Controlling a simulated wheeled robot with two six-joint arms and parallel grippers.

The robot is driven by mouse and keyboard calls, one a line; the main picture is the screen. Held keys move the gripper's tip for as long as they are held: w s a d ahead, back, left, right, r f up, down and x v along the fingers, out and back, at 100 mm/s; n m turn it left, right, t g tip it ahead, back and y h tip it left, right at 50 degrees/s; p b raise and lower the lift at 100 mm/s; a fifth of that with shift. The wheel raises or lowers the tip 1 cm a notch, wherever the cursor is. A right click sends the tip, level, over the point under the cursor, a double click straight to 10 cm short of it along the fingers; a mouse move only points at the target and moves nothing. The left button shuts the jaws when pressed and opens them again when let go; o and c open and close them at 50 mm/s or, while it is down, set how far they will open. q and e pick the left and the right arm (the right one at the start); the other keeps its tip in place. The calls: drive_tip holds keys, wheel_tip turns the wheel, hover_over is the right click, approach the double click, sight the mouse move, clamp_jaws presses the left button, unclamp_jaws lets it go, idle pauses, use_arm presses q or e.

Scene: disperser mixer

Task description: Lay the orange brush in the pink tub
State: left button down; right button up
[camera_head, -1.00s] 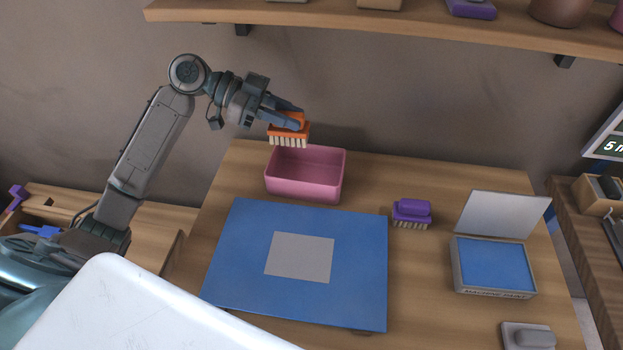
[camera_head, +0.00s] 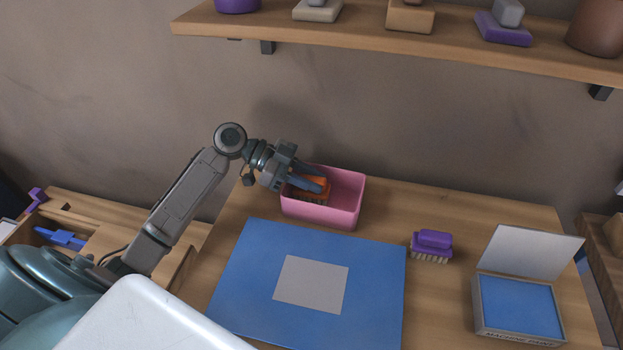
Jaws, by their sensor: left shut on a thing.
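The pink tub (camera_head: 343,213) stands open at the back of the wooden table. My left gripper (camera_head: 312,186) is at the tub's left side, reaching down into its opening. It is shut on the orange brush (camera_head: 318,183), which is inside the tub's left part with its pale bristles facing down. The gripper fingers cover part of the brush. I cannot tell whether the bristles touch the tub's floor. My right gripper is not in view.
A blue mat (camera_head: 240,287) with a grey square lies in front of the tub. A purple brush (camera_head: 432,243) stands to the right. An open ink pad box (camera_head: 520,308) is further right. A wall shelf (camera_head: 385,47) with several objects runs above.

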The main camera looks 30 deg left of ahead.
use_arm(q)
drive_tip(key=shift+f, duration=0.4)
drive_tip(key=shift+f, duration=0.1)
drive_tip(key=c, duration=1.2)
unclamp_jaws()
